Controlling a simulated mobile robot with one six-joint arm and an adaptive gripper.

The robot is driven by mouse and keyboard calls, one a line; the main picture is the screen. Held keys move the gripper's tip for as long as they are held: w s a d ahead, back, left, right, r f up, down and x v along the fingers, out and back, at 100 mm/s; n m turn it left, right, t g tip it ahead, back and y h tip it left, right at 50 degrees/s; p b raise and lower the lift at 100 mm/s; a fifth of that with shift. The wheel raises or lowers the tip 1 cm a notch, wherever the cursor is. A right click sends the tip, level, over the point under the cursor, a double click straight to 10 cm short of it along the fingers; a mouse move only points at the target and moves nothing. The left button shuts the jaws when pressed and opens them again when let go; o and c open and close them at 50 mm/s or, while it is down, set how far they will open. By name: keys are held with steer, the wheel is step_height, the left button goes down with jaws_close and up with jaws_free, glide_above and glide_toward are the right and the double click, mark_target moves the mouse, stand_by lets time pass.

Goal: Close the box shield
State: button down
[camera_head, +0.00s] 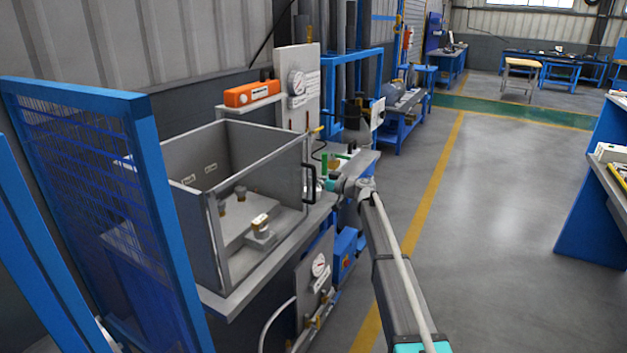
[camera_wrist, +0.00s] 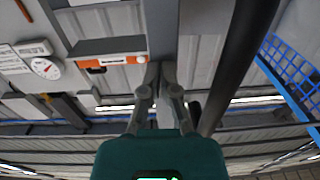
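The box shield (camera_head: 206,240) is a grey metal-framed enclosure on the bench at left in the head view. Its top is open, and fittings show inside it. A black handle (camera_head: 311,183) is on its right side. In the wrist view, a thick dark bar (camera_wrist: 238,62), seemingly this handle, runs close along the right of my fingers. My gripper (camera_wrist: 161,70) has its fingertips together, with nothing visible between them. The bar is beside the fingers, not between them. In the head view my gripper is beside the handle; whether they touch cannot be told.
A blue mesh guard (camera_head: 85,170) stands left of the box. An orange device (camera_head: 252,93) sits on a shelf behind it, beside a gauge panel (camera_head: 298,85). The bench (camera_head: 240,290) carries pipes and a lower gauge. Open floor lies to the right.

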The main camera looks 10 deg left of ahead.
steer(key=v, duration=1.4)
steer(key=shift+s+a, duration=0.15)
steer(key=s+d+f+m+g+h+p, duration=0.1)
steer(key=s+d+f+m+h+p, duration=0.15)
steer(key=s, duration=0.45)
steer(key=s+d+f+m+g+h+p, duration=0.1)
steer(key=s+d+f+m+h, duration=0.15)
steer(key=s, duration=0.55)
steer(key=s+d+f+m+g+h+p, duration=0.1)
steer(key=s+d+f+g+h, duration=0.2)
steer(key=s, duration=0.4)
steer(key=s+d+m+h+p, duration=0.2)
steer(key=s+d+m+h, duration=0.2)
steer(key=s, duration=0.5)
steer(key=s+d+f+m+h+p, duration=0.1)
steer(key=s+d+m+h, duration=0.3)
steer(key=s+d, duration=0.5)
steer(key=shift+s+f+g+h+p, duration=0.3)
steer(key=shift+s+f+h+p, duration=0.05)
steer(key=shift+h+p, duration=0.25)
steer(key=shift+w, duration=0.1)
